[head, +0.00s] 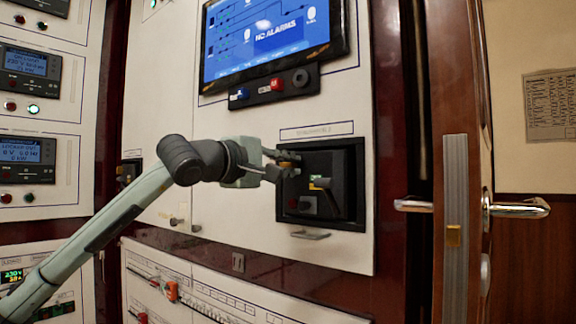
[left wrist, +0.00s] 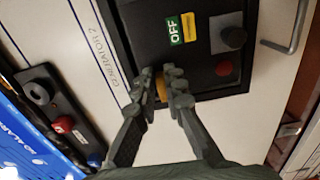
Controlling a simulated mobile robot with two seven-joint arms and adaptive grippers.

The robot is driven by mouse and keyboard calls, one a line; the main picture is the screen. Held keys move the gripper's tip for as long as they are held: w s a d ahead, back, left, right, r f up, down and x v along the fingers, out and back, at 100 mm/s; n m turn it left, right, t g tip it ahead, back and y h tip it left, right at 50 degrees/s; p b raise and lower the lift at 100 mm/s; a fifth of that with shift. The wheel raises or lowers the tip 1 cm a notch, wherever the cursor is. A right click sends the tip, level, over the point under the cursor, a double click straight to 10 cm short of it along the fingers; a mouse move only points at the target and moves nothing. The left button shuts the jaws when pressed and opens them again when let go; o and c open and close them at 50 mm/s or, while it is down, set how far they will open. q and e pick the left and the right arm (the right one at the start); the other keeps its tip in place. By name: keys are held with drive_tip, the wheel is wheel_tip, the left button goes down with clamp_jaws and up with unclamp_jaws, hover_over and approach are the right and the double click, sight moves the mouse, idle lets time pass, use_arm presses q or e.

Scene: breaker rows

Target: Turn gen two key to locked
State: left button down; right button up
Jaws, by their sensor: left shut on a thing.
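The generator two panel (head: 325,185) is a dark recessed unit in the white cabinet, below a small label strip. In the left wrist view its face shows a green OFF label (left wrist: 175,31), a yellow label (left wrist: 188,26), a dark round knob (left wrist: 233,38) and a red button (left wrist: 223,68). My left gripper (head: 286,164) is at the panel's upper left, shut on a small orange-yellow piece that looks like the gen two key (left wrist: 161,87). The fingers hide most of it, so its turn angle cannot be told. My right gripper is not in view.
Above the panel are a blue screen (head: 265,40) reading NO ALARMS and a black strip (head: 270,86) with blue and red buttons. A metal handle (head: 310,235) juts out below the panel. A wooden door (head: 460,190) with a lever handle (head: 518,208) stands to the right.

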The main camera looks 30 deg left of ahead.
use_arm(q)
drive_tip(key=c, duration=1.6)
unclamp_jaws()
drive_tip(key=s, duration=1.2)
drive_tip(key=shift+a, duration=0.45)
